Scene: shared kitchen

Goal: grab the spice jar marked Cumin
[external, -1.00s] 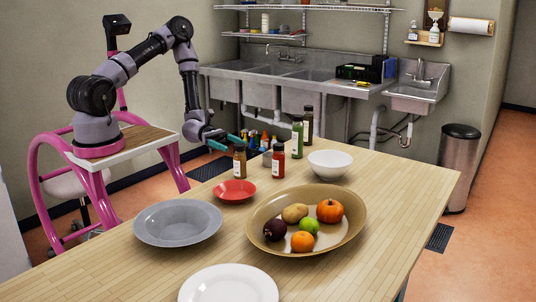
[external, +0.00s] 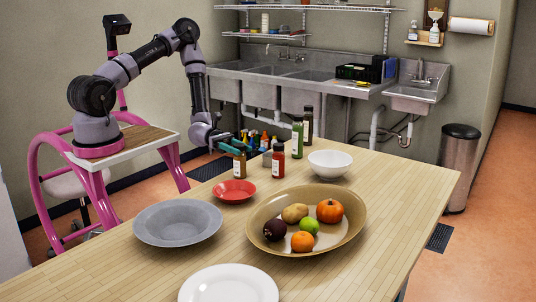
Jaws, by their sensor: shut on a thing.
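Several capped spice jars stand at the far left part of the wooden table. The nearest on the left is a brown jar (external: 239,165) with a pale label. A red jar (external: 278,163) stands to its right. A green bottle (external: 297,138) and a dark jar (external: 308,124) stand behind. The label writing is too small to read, so I cannot tell which is Cumin. My gripper (external: 239,144), with teal fingers, is shut on the upper part of the brown jar. The jar is upright, at about table level. The fingers partly hide its cap.
A red dish (external: 235,187) lies just in front of the brown jar. A white bowl (external: 328,165), a grey bowl (external: 164,226), a tan platter (external: 262,213) of fruit and vegetables and a white plate (external: 228,287) share the table (external: 385,188). A small grey object (external: 267,158) sits between the jars.

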